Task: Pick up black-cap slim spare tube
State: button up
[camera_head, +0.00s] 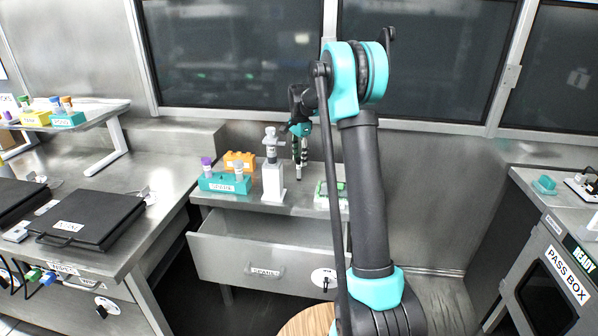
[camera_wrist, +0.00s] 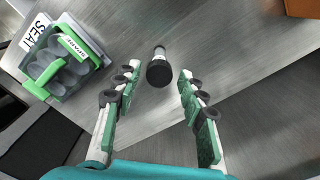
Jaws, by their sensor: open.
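The slim black-capped tube (camera_wrist: 160,68) shows in the wrist view, cap toward the camera, over the grey metal bench top. It lies ahead of and between my open fingers, with a gap to each finger. I see no contact with it. My gripper (camera_wrist: 157,82) is open and empty, with green pads facing each other. In the head view my gripper (camera_head: 299,168) points down over the back bench, right of a white stand. The tube cannot be told apart there.
A green-and-grey holder (camera_wrist: 66,62) labelled SEAT lies left of the tube. A drawer (camera_head: 250,258) below is pulled open.

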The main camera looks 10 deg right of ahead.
aim_at(299, 180)
jog(key=shift+s+a+f, duration=0.1)
jog(key=shift+f, duration=1.75)
jog(key=shift+s+a+f, duration=0.1)
jog(key=shift+f, duration=1.7)
grip_shut()
jog(key=shift+r, duration=0.1)
